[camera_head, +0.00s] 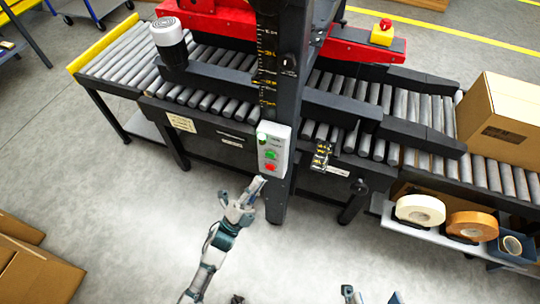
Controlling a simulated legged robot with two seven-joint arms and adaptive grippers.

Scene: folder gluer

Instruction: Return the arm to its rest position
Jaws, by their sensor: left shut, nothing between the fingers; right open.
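My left gripper (257,188) reaches up from the bottom of the view, its arm (215,250) extended over the floor. Its fingers are shut and empty, with the tips just below the grey control box (274,150) on the machine's black column. Whether the tips touch the box or column cannot be told. The box has a green button (271,155) and a red button (271,167).
The roller conveyor (215,100) crosses the view, with a cardboard box (505,115) at right. A shelf with a white tape roll (420,210) and an orange one (472,226) juts out at lower right. Cardboard (40,270) lies at lower left. The floor (120,210) between is clear.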

